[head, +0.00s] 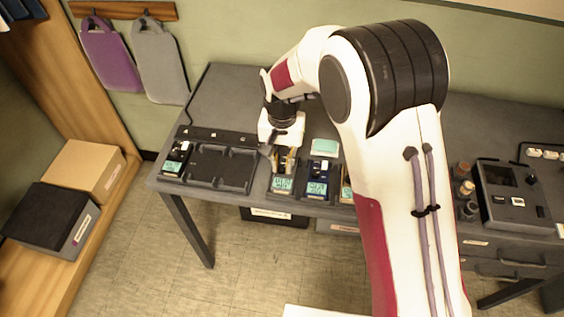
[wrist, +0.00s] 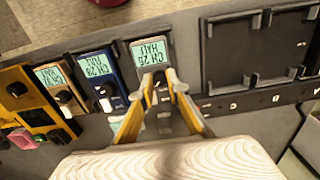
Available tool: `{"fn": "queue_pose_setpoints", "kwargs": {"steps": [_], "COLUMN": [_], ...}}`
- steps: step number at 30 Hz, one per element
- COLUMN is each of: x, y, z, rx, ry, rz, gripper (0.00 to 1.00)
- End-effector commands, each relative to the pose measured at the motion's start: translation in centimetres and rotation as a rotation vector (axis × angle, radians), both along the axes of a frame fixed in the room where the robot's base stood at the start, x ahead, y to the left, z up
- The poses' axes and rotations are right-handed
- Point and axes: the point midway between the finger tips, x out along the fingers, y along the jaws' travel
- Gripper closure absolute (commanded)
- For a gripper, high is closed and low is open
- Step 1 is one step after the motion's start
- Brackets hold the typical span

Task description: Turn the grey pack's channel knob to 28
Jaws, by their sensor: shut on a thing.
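The grey pack (head: 283,184) stands in the charger row near the front edge of the desk. It also shows in the wrist view (wrist: 137,47), where its lit display (wrist: 149,52) is upside down and seems to read CH 26 with HALL. My gripper (head: 286,164) comes down on it from above. In the wrist view its yellow fingers (wrist: 164,80) are closed around the channel knob at the end of the display. The knob itself is mostly hidden between the fingertips.
A blue pack (wrist: 97,68) showing about CH 28 stands close beside the grey one, with an orange-brown pack (wrist: 54,78) and a yellow one (wrist: 16,90) beyond. On the other side is an empty black tray (wrist: 255,50). Another pack (head: 175,160) stands at the row's left end.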

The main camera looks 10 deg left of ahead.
Motion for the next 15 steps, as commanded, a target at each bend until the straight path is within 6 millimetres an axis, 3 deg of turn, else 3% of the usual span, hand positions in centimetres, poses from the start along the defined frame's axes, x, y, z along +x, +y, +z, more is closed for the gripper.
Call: {"fn": "queue_pose_setpoints", "kwargs": {"steps": [15], "x": [0.01], "y": [0.0], "z": [0.0], "rx": [0.0], "ry": [0.0], "rz": [-0.347], "gripper": [1.0]}}
